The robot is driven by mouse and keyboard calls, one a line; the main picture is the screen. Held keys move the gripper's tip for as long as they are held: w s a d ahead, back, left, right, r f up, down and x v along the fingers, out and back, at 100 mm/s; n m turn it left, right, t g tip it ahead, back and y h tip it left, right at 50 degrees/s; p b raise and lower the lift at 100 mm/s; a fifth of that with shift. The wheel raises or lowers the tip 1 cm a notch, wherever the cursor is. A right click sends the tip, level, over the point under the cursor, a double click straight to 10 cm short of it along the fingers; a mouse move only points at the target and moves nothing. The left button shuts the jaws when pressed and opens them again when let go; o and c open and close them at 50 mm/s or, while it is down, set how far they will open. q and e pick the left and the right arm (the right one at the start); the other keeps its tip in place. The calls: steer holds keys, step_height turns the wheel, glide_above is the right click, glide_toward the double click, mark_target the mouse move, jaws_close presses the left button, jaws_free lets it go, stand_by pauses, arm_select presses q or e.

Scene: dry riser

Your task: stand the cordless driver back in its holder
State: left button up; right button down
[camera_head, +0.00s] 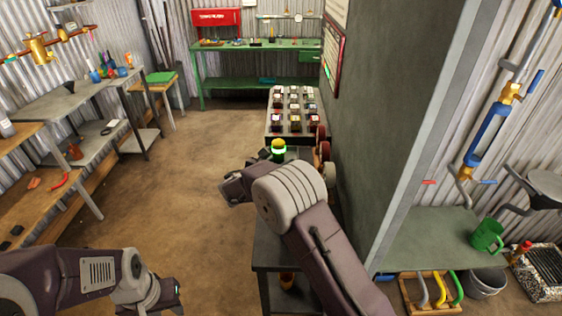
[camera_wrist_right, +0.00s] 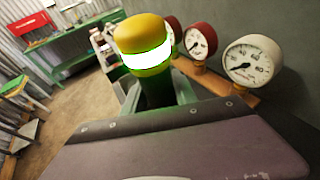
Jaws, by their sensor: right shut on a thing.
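A green thing with a yellow top and a bright glowing band, apparently the cordless driver (camera_wrist_right: 145,50), stands nearly upright in the right wrist view. In the head view the driver (camera_head: 279,148) shows just beyond my right wrist. My right gripper (camera_wrist_right: 157,100) is shut on its green lower part; the fingers are largely hidden. In the head view, my wrist hides most of that grip. My left gripper (camera_head: 172,291) is low at the left, far from the driver, and its jaws cannot be made out. I cannot pick out the holder.
Round gauges, including a white one (camera_wrist_right: 253,60), stand on a wooden rail close right of the driver, beside the grey wall (camera_head: 385,110). A dark bench (camera_head: 268,252) is below my right arm. A rack of small blocks (camera_head: 292,92) is beyond. Open floor (camera_head: 180,200) lies left.

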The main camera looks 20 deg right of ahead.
steer(key=shift+f+b, duration=0.4)
steer(key=shift+f, duration=0.1)
steer(key=c, duration=0.9)
jaws_free()
steer(key=v, duration=0.9)
